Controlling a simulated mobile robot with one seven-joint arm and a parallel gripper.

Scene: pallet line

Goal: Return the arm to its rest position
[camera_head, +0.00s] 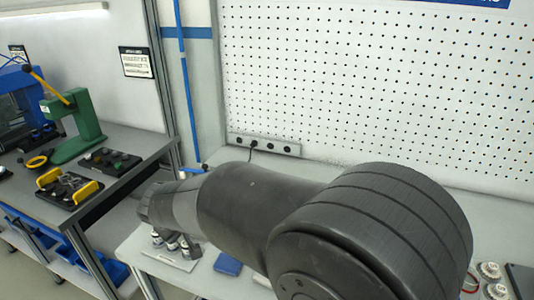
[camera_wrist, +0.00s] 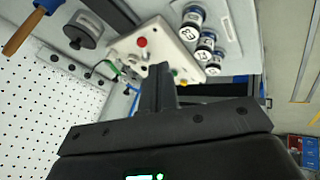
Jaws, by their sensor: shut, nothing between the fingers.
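My gripper (camera_wrist: 160,75) shows in the wrist view with its dark fingers together and nothing between them. It points toward a light panel (camera_wrist: 128,45) with a red button, above or in front of it; I cannot tell whether they touch. In the head view my dark arm crosses the middle and lower right of the picture, reaching left over the white bench (camera_head: 133,243). The gripper itself cannot be made out clearly there.
Several white-capped cylinders (camera_wrist: 204,50) stand beside the panel. A wood-handled tool (camera_wrist: 24,32) and a grey round part (camera_wrist: 83,32) lie nearby. A pegboard (camera_head: 380,80) rises behind the bench. A green press (camera_head: 82,125) stands on the left bench. A blue block (camera_head: 228,265) lies below my arm.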

